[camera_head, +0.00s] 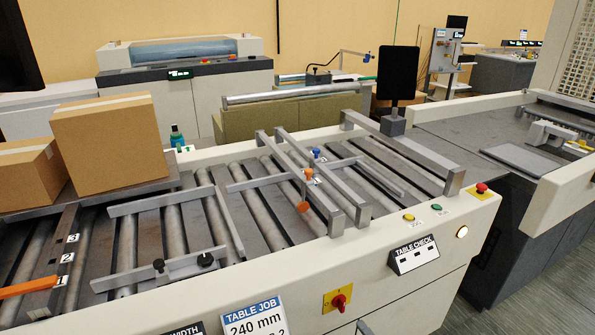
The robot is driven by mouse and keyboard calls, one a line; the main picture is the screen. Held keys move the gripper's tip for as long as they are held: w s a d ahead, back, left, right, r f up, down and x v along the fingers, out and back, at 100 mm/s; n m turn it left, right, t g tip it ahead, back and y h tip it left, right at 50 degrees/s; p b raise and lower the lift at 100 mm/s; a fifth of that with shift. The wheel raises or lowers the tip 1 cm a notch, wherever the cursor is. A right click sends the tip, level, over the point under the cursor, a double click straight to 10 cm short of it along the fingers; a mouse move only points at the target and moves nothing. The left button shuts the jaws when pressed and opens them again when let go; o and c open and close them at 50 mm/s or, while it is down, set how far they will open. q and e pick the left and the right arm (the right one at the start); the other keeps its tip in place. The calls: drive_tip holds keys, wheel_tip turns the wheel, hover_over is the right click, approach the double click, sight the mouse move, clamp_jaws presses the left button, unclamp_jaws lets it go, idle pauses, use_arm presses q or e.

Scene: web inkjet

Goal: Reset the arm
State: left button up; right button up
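Neither of my grippers shows in the head view. A roller conveyor table (150,240) fills the middle of the view. Two grey bars (315,180) cross it side by side, with an orange knob (308,173) and a blue knob (316,152) near them. Another grey bar (415,155) crosses further right. A flat orange piece (28,287) lies at the left edge by a scale marked 1, 2, 3 (68,257). I cannot tell which part the task calls the arm.
Two cardboard boxes (110,142) stand at the left on a grey plate. The front panel carries a red knob (339,301), a red button (481,188), a yellow button (408,217) and a green button (436,208). A black screen (397,75) stands behind. Grey floor shows at lower right.

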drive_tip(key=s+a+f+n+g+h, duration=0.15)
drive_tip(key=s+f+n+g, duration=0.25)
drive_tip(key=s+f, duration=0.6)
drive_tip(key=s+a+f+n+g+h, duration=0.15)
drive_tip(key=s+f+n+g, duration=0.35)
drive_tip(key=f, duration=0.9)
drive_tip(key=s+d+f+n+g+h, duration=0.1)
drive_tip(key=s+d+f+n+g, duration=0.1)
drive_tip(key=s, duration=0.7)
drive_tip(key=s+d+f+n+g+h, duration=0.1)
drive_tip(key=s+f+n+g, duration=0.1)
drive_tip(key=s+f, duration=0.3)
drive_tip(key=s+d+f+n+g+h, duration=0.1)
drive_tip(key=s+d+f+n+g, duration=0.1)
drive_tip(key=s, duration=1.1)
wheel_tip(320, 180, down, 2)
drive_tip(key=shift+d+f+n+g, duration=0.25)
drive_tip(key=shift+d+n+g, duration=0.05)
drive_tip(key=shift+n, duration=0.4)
